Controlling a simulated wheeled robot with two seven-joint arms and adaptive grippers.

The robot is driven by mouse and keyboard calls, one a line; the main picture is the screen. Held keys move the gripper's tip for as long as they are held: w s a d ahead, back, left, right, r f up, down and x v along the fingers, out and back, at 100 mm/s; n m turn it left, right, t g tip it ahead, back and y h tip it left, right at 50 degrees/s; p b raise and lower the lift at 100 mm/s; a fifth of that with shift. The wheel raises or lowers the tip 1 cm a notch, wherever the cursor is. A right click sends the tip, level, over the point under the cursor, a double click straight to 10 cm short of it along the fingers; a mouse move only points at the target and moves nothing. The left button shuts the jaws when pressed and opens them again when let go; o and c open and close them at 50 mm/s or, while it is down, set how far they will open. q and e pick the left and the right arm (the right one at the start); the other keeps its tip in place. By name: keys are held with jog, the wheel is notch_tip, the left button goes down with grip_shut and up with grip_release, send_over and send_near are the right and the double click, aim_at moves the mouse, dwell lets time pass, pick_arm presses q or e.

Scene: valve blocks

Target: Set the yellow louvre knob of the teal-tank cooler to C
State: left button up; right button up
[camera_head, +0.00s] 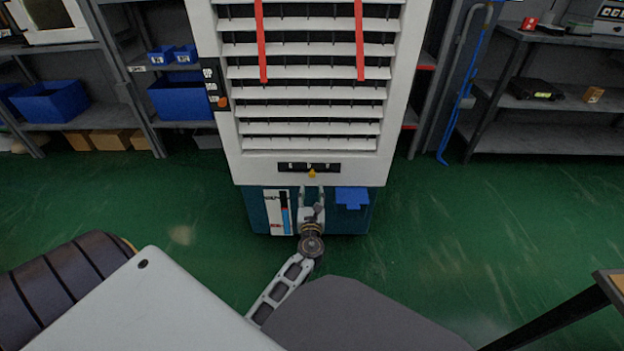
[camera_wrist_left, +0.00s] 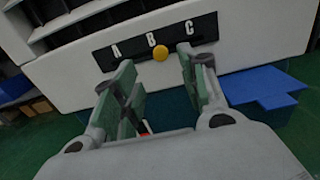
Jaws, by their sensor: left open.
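The cooler (camera_head: 310,168) has a white louvred body over a teal tank (camera_head: 256,212). Its small yellow knob (camera_head: 312,174) sits on the lower edge of a black strip below the louvres. In the left wrist view the yellow knob (camera_wrist_left: 160,53) lies under the letter B on the strip (camera_wrist_left: 128,51), with A to its left and C to its right. My left gripper (camera_head: 312,192) is just below the strip. In the wrist view my left gripper (camera_wrist_left: 160,72) is open and empty, its fingers on either side of and below the knob, apart from it. My right gripper is not in view.
A blue piece (camera_head: 351,197) sticks out at the tank's right front, close to the right finger in the wrist view. Shelves with blue bins (camera_head: 180,98) stand behind left, and another shelf (camera_head: 565,140) behind right. A table edge (camera_head: 606,285) is at lower right.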

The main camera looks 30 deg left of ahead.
aim_at(312, 176)
pick_arm(q)
jog(key=shift+b+x, duration=0.9)
jog(key=shift+x, duration=3.25)
jog(key=shift+w+a, duration=0.1)
jog(key=shift+w, duration=0.2)
jog(key=c, duration=0.9)
grip_shut()
